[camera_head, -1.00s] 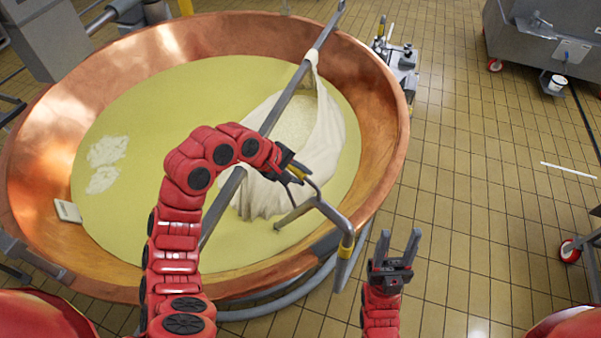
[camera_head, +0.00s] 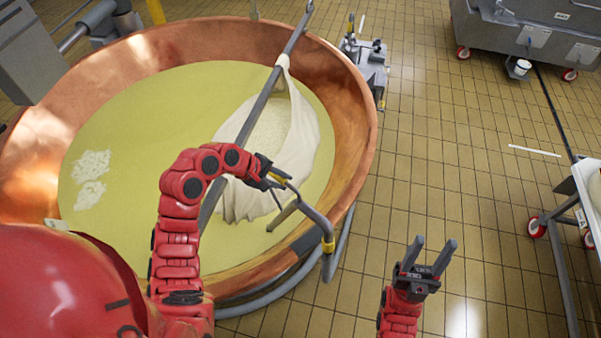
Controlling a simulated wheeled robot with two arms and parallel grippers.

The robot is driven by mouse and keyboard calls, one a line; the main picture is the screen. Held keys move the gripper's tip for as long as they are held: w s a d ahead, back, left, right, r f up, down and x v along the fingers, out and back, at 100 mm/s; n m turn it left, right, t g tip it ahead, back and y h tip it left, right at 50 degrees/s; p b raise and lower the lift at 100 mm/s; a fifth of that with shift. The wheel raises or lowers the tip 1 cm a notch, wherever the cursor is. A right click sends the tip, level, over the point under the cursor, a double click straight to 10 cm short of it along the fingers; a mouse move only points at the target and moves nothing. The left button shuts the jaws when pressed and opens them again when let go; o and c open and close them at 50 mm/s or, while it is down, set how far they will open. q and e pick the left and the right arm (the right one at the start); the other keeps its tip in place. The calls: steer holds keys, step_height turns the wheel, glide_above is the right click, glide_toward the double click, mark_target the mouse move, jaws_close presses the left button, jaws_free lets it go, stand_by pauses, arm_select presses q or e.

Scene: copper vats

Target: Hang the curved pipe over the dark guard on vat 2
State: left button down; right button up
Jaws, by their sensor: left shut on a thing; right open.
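The large copper vat (camera_head: 357,95) holds yellow liquid. A dark guard (camera_head: 305,241) sits on its near right rim, partly behind the pipe. The grey curved pipe (camera_head: 309,211) is in my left gripper (camera_head: 274,181), which is shut on it above the vat. One pipe end with a yellow band points down outside the rim; another end points down inside, over the liquid. The pipe straddles the guard area from above; I cannot tell whether it touches the guard. My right gripper (camera_head: 428,257) is open and empty over the floor, right of the vat.
A long grey bar (camera_head: 262,100) crosses the vat with a white cloth (camera_head: 300,150) hung on it. A wheeled device (camera_head: 369,65) stands behind the vat. A steel tank on castors (camera_head: 530,45) and a table (camera_head: 567,215) are at right.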

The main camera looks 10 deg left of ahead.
arm_select(q)
steer(key=shift+f+b, duration=0.65)
steer(key=shift+f, duration=0.65)
steer(key=b, duration=1)
glide_above(283, 210)
steer(key=f, duration=0.8)
steer(key=shift+w+d+f, duration=0.1)
steer(key=shift+d+f, duration=0.15)
steer(key=shift+f, duration=0.15)
steer(key=shift+y, duration=0.3)
steer(key=shift+w+a+f+b, duration=0.1)
steer(key=shift+f+b, duration=0.25)
steer(key=shift+f, duration=2.05)
steer(key=c, duration=0.6)
jaws_free()
steer(key=shift+a, duration=0.1)
